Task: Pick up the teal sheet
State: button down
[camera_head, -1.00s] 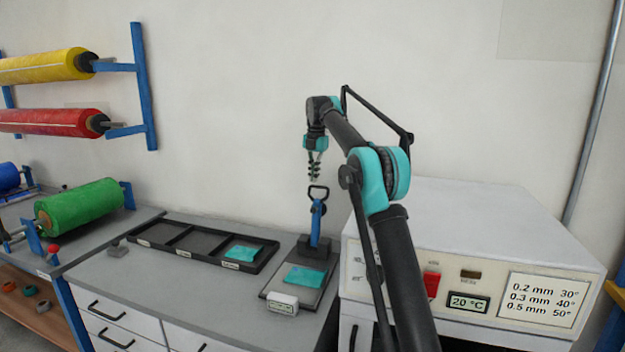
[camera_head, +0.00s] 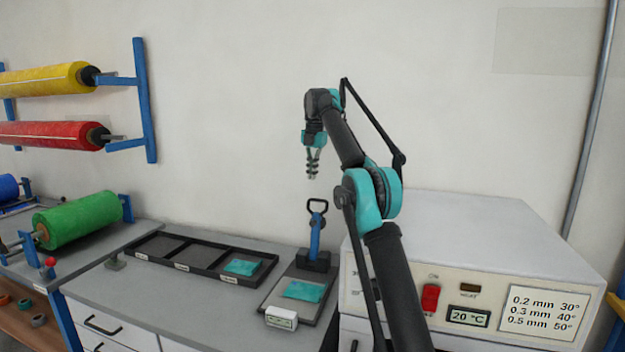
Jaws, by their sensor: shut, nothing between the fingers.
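One teal sheet (camera_head: 305,291) lies on the dark plate (camera_head: 283,301) of a small device with a blue lever. Another teal sheet (camera_head: 242,267) lies in the right compartment of the black three-part tray (camera_head: 200,271). My gripper (camera_head: 312,174) is shut and empty. It hangs fingers down in the air, well above the bench, over the area of the blue lever and the tray's right end. It touches neither sheet.
The blue lever (camera_head: 316,237) stands upright behind the plate. A white digital gauge (camera_head: 281,318) sits at the plate's front. A white machine (camera_head: 470,262) with a red switch stands right. Rolls, including a green one (camera_head: 78,219), are left. Grey bench top (camera_head: 190,292) before the tray is clear.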

aim_at(296, 289)
jog(key=k+j, duration=0.25)
jog(key=k, duration=0.2)
jog(key=k+j, duration=0.2)
jog(key=k, duration=0.3)
